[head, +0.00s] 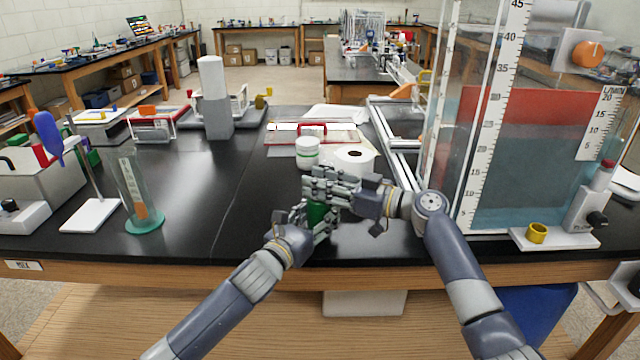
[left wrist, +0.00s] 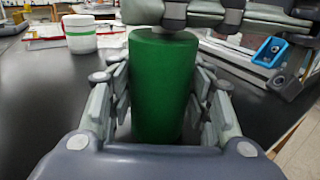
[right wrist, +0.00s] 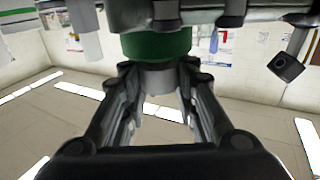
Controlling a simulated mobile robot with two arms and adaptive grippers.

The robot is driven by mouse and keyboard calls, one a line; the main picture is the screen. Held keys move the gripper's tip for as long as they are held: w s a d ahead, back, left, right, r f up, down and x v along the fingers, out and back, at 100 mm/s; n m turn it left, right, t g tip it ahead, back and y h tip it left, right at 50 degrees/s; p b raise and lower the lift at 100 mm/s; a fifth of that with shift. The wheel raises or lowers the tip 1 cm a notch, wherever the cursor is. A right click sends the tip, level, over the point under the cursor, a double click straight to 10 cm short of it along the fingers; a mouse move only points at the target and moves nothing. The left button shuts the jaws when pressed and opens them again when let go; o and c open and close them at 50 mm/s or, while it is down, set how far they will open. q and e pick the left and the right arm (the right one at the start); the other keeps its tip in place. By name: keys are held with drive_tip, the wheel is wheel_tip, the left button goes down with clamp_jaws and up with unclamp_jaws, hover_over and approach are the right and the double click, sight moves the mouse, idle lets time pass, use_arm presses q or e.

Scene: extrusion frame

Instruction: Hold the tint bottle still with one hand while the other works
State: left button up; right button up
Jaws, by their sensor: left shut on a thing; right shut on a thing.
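The green tint bottle (head: 316,213) stands upright near the front of the black bench, and its green body shows large in the left wrist view (left wrist: 160,88). My left gripper (head: 312,222) is shut around the body, with fingers on both sides. My right gripper (head: 325,185) is above it, shut on the pale grey cap (right wrist: 158,78) at the bottle's top. In the right wrist view the cap lies between the fingers, beside the green body (right wrist: 157,45). The fingers hide most of the bottle in the head view.
A white jar with a green band (head: 307,153) and a white roll (head: 354,160) stand just behind my grippers. A glass cylinder (head: 132,190) stands left. The bench between is clear.

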drive_tip(key=shift+w+d+f+n+g+y, duration=0.1)
drive_tip(key=shift+n+g+y, duration=0.15)
drive_tip(key=shift+n+g, duration=0.3)
drive_tip(key=shift+w+d+f+n+g+y, duration=0.1)
drive_tip(key=shift+n+g+y, duration=0.2)
drive_tip(key=shift+g, duration=0.45)
drive_tip(key=shift+w+d+n+g, duration=0.25)
drive_tip(key=shift+n+g, duration=0.4)
drive_tip(key=shift+g, duration=0.25)
drive_tip(key=shift+s+a+n+g+y, duration=0.35)
drive_tip(key=shift+s+a+n+g, duration=0.2)
drive_tip(key=shift+g, duration=0.25)
drive_tip(key=o, duration=1.1)
drive_tip(key=shift+w+d+r, duration=0.1)
wheel_tip(320, 180, up, 10)
